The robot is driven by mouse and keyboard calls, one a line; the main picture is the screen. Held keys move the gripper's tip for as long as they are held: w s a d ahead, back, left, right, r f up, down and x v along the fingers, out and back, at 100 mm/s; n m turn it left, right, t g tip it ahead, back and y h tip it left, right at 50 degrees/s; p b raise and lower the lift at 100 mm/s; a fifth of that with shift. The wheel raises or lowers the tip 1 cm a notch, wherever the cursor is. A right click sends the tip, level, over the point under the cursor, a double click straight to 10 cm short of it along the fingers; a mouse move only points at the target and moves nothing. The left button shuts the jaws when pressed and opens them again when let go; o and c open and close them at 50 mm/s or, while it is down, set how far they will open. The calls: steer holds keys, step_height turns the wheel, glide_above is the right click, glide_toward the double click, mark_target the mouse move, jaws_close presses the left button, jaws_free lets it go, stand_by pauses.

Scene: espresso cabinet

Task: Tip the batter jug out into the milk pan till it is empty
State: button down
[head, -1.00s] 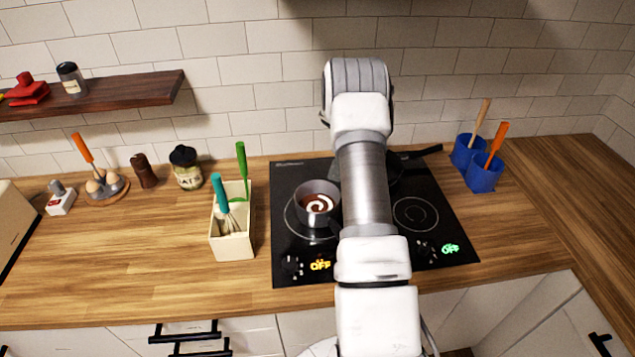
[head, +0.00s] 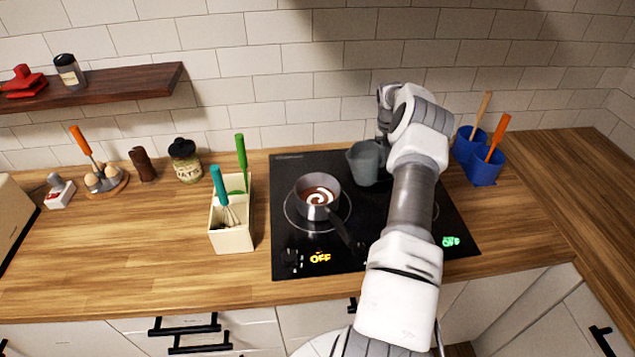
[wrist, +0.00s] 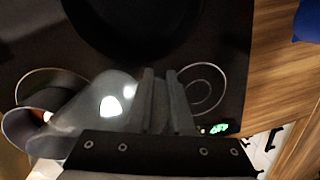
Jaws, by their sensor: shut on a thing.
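The batter jug (head: 366,163) is a grey, see-through jug at the back of the hob, right of and behind the milk pan, apart from it in the head view. It looks about upright; its contents cannot be made out. My gripper (wrist: 162,100) is shut on the jug's handle side; in the wrist view the jug (wrist: 98,108) lies left of the fingers. In the head view my arm hides the fingers. The milk pan (head: 309,210) is a small grey pan on the left burner with a brown filling and white swirl. Its handle points toward the front right.
A large dark round pan (wrist: 140,28) lies near the jug, mostly hidden by my arm in the head view. A cream utensil box (head: 232,240) stands left of the hob, and blue utensil pots (head: 484,170) stand right. The front-left counter is clear.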

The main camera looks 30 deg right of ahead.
steer(key=shift+d+f+y+b, duration=0.2)
steer(key=shift+f+y+b, duration=0.25)
steer(key=shift+y+b, duration=0.2)
steer(key=shift+s+d, duration=0.1)
